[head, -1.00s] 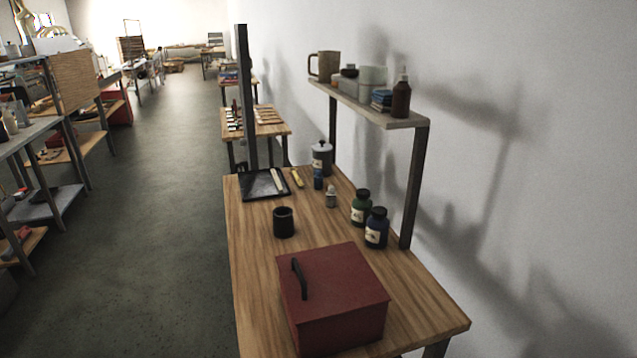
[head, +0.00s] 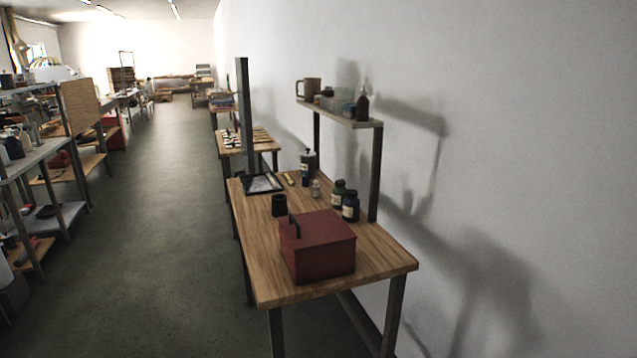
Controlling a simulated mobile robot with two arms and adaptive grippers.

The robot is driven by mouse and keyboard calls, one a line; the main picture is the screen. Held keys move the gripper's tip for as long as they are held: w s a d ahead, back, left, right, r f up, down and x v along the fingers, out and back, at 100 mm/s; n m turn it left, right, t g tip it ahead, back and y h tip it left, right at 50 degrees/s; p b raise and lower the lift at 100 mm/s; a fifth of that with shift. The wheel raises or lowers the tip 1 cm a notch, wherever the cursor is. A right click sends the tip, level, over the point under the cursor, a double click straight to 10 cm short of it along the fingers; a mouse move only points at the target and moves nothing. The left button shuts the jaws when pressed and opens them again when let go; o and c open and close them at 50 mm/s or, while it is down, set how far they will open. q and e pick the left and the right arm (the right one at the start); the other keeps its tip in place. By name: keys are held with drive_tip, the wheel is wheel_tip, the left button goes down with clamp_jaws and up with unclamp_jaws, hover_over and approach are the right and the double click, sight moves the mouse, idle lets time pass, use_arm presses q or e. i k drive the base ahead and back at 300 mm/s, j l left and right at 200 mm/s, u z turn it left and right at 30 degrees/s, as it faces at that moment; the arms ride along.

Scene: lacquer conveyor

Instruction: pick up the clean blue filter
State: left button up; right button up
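I cannot make out a clean blue filter for certain in the head view. Small blue items are too small to identify: a dark blue one (head: 305,180) stands on the wooden table (head: 370,262) near the grey canister, and a blue one (head: 349,108) sits on the raised shelf (head: 350,121). Neither of my grippers is in view.
On the table are a red box (head: 318,248) with a black handle, a black cup (head: 279,205), a black tray (head: 263,187), a green jar (head: 338,195) and a blue jar (head: 350,207). Shelving (head: 60,215) lines the left. The floor aisle (head: 160,230) between is clear.

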sight(305, 178)
drive_tip(key=z, duration=1.75)
drive_tip(key=j+z, duration=0.15)
drive_tip(key=j, duration=0.6)
drive_tip(key=j+z, duration=0.15)
drive_tip(key=j, duration=0.6)
drive_tip(key=k+j+z, duration=0.15)
drive_tip(key=j, duration=0.6)
